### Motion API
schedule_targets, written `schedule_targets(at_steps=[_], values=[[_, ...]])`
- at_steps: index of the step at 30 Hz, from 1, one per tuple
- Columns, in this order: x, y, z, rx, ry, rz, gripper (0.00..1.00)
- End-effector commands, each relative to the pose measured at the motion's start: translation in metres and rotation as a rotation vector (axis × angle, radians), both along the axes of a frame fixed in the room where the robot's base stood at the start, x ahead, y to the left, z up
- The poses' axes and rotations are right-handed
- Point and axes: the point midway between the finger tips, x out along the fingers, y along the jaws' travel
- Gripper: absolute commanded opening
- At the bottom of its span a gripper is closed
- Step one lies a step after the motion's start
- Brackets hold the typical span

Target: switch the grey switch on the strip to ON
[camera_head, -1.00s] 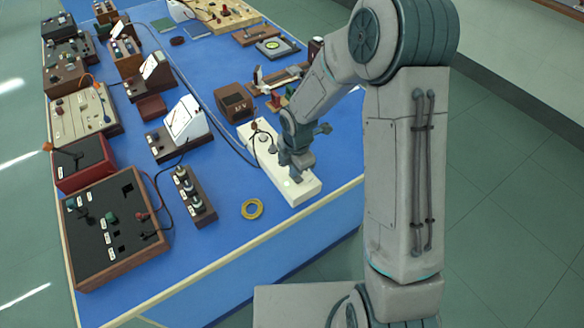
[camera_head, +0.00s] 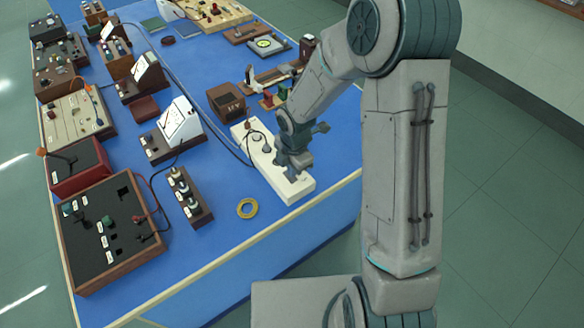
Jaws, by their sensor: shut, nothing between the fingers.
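The white strip (camera_head: 251,151) lies on the blue bench top near its front right edge, with a round socket and a dark plug and cable at its far end. My gripper (camera_head: 292,176) is shut and points down at the near half of the strip, with its tips at or just above the top face. The grey switch cannot be made out; the gripper covers part of the strip there. Whether the fingertips touch the strip or the switch cannot be told.
A black-topped panel (camera_head: 112,232) fills the front left. Bare blue bench lies around the ring.

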Motion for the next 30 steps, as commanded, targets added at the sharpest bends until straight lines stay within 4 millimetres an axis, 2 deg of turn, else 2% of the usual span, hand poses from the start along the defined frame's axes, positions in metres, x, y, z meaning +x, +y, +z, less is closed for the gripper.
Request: schedule_targets(at_steps=[1, 7, 18, 24, 30], values=[[0.000, 0.000, 0.013, 0.000, -0.001, 0.001, 0.00], [-0.002, -0.002, 0.040, 0.000, -0.004, 0.000, 0.00], [-0.007, -0.005, 0.107, 0.000, -0.004, 0.002, 0.00], [-0.010, -0.005, 0.122, -0.001, -0.001, 0.003, 0.00], [-0.010, -0.005, 0.125, 0.000, 0.000, 0.003, 0.00]])
